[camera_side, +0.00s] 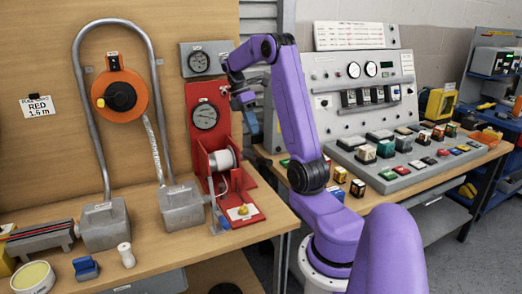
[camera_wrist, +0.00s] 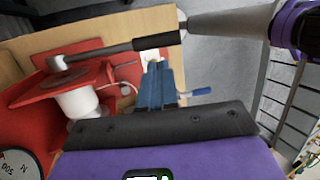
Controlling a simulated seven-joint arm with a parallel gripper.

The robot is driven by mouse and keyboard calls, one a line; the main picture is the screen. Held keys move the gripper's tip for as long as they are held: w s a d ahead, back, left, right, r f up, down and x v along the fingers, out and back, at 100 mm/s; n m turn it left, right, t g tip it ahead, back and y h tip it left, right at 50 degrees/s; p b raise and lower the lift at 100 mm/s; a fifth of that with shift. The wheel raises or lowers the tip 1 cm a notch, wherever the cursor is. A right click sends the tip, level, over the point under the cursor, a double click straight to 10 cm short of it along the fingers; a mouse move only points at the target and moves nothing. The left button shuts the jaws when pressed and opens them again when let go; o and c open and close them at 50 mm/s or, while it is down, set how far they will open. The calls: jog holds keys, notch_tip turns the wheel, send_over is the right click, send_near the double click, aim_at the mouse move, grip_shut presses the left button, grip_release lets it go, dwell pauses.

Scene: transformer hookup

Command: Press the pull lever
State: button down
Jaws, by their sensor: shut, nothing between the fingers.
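The pull lever (camera_wrist: 118,48) shows in the wrist view as a long dark handle on a metal pivot, reaching right from the red stand. In the side view its handle is small and partly hidden beside my wrist. The red stand (camera_side: 203,95) carries a round gauge (camera_side: 205,116) and a white spool (camera_side: 222,159). My gripper (camera_side: 253,130) points down just right of the stand. In the wrist view its blue fingers (camera_wrist: 157,66) are together and empty, with tips just below the handle in the picture. I cannot tell whether they touch it.
A blue-handled part (camera_wrist: 202,91) sits low by the stand's base. Grey clamp blocks (camera_side: 104,226) and an orange reel (camera_side: 120,92) are to the left. A control console (camera_side: 330,118) stands to the right. Open floor lies between the benches.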

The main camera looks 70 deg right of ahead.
aim_at(261, 158)
jog(key=x, duration=0.8)
jog(key=shift+s+f, duration=0.15)
jog(key=shift+f, duration=0.15)
jog(key=shift+f, duration=0.1)
